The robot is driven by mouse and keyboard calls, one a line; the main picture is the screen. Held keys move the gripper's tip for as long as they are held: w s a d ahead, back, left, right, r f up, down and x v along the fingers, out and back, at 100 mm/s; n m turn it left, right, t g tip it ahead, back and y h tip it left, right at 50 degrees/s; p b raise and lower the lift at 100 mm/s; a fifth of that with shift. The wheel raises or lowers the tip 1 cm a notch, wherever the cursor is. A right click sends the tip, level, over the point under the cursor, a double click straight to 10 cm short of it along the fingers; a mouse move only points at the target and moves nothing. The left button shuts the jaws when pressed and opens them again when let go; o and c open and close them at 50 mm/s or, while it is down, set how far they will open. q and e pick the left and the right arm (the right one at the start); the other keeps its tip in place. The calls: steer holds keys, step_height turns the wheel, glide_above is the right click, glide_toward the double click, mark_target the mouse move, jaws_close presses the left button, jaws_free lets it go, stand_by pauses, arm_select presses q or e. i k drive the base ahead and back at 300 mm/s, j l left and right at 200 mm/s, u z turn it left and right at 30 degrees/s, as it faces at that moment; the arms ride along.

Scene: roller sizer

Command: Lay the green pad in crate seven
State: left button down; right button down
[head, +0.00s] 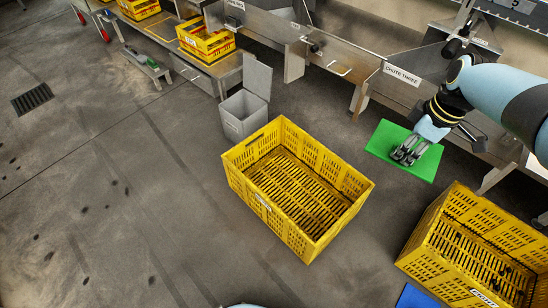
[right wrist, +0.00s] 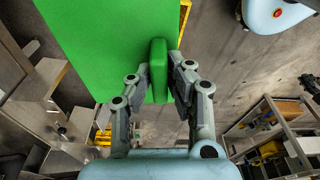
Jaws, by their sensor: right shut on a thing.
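The green pad (head: 383,139) is a flat bright rectangle at the right of the head view, in front of the chute marked three. My right gripper (head: 408,155) is shut on it. In the right wrist view, my right gripper (right wrist: 159,85) has its fingers on either side of a raised green grip on the pad (right wrist: 90,35). A yellow slatted crate (head: 240,155), empty, stands on the floor left of the pad. Another yellow crate (head: 440,267) stands at the lower right. I cannot read for sure which crate is seven. My left gripper is not in view.
A grey bin (head: 238,128) with a raised lid stands behind the middle crate. The chute three panel (head: 402,85) and steel framework run along the back. A blue flat thing (head: 415,298) lies beside the right crate. Floor at left is largely clear.

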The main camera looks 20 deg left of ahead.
mark_target(291, 200)
steer(key=i+j+u, duration=0.15)
steer(key=j, duration=0.4)
steer(key=j+u, duration=0.15)
steer(key=j, duration=0.4)
steer(key=i+l+u, duration=0.1)
steer(key=i, duration=0.3)
steer(key=i+l+u, duration=0.15)
steer(key=i, duration=0.25)
